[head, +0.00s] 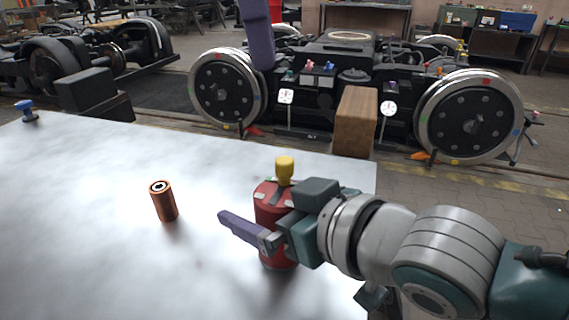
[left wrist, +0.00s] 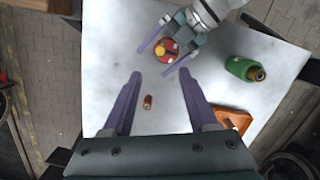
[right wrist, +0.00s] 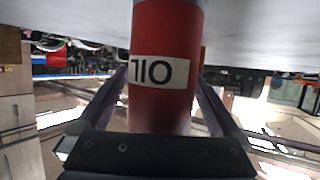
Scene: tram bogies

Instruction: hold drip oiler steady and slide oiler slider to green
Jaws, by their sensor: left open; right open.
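The drip oiler (head: 266,206) is a red can standing upright near the table's right edge, with a yellow knob (head: 284,168) on top. Small pale and green marks show on its top; I cannot make out the slider. My right gripper (head: 242,228) is open, its fingers on either side of the can. The right wrist view shows the can's white, upside-down OIL label (right wrist: 160,71) between the fingers. My left gripper (head: 259,55) hangs high beyond the table. In the left wrist view it (left wrist: 160,78) is open and empty, with the oiler (left wrist: 168,52) below.
A copper cylinder (head: 163,201) stands on the table (head: 90,220) left of the oiler. A green bottle (left wrist: 242,68) and an orange tray (left wrist: 234,120) show in the left wrist view. A wheeled bogie (head: 350,80) stands behind the table.

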